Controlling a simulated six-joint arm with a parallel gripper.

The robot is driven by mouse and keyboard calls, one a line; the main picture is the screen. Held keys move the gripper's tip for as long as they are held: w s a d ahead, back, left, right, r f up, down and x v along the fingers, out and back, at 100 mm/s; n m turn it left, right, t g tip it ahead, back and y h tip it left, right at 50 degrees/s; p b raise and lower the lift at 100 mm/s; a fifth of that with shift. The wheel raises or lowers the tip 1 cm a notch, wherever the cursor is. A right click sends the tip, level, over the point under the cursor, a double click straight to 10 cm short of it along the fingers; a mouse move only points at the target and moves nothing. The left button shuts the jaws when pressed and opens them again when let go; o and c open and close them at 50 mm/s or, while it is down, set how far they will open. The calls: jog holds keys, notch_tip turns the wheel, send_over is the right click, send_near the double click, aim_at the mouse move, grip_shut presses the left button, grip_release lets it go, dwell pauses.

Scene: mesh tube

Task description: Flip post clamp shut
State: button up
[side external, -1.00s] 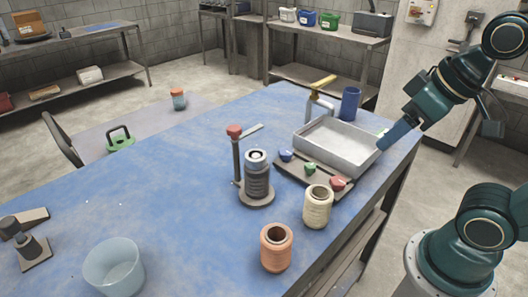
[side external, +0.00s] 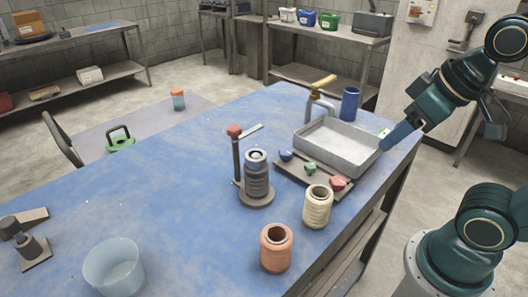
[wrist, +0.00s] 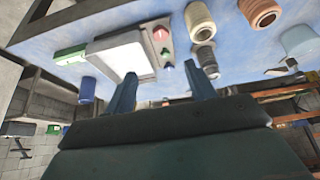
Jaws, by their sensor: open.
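A slim dark post (side external: 237,162) with a red knob (side external: 234,131) stands on the blue table beside a dark ribbed cylinder (side external: 256,178) on a round base. The ribbed cylinder also shows in the wrist view (wrist: 207,60), where the post is hard to make out. My gripper (side external: 386,147) is at the table's right edge, beyond the tray and far from the post. Its fingers (wrist: 161,83) are apart and empty.
A grey tray (side external: 338,151), a tap (side external: 320,95) and a blue cup (side external: 350,103) stand at the back right. A dark rack with coloured knobs (side external: 318,174) and cream (side external: 318,207) and orange (side external: 276,248) spools are near the cylinder. A clear bowl (side external: 113,268) is at front left.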

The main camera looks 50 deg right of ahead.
jog(key=shift+w+r, duration=0.25)
jog(key=shift+w, duration=0.1)
jog(key=c, duration=1.1)
jog(key=shift+w+r, duration=0.2)
jog(key=shift+w, duration=0.05)
jog(key=w+a+r, duration=0.1)
jog(key=w+r, duration=0.1)
jog(key=w, duration=0.5)
jog(key=w+a+r, duration=0.1)
jog(key=w+r, duration=0.2)
jog(key=w, duration=0.4)
jog(key=w+a+f+g, duration=0.1)
jog(key=w+a, duration=0.1)
jog(key=w, duration=0.6)
jog(key=w+a+f, duration=0.2)
jog(key=w+a, duration=0.1)
jog(key=w, duration=0.5)
jog(key=shift+a+f+g, duration=0.2)
jog(key=shift+a+g, duration=0.1)
jog(key=shift+g, duration=0.1)
jog(key=shift+w, duration=0.1)
